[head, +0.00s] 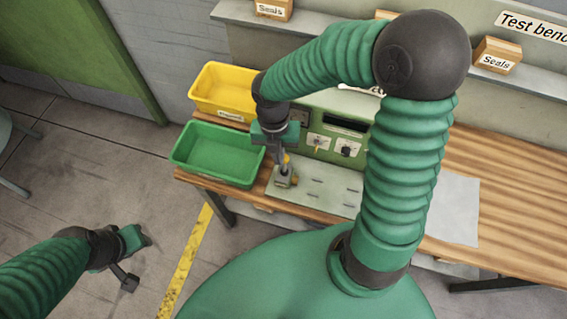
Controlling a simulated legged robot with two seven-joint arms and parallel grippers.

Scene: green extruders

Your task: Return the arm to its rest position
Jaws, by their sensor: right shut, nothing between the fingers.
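My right arm is green and ribbed with dark joints. It rises from the lower middle, bends at a large dark elbow at the upper right and reaches left and down over the workbench (500,200). My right gripper (284,158) is shut and empty. It is just above a small metal-and-brass part (284,178) on the grey-green plate (325,193); whether they touch I cannot tell. My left gripper (130,264) hangs over the floor at the lower left, away from the bench. Its fingers are too unclear to read.
A green bin (205,168) and a yellow bin (222,85) stand at the bench's left end. A control panel (335,140) stands behind the plate. A shelf with boxes marked Seals (497,57) runs along the back. A grey sheet (455,210) lies right of my arm.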

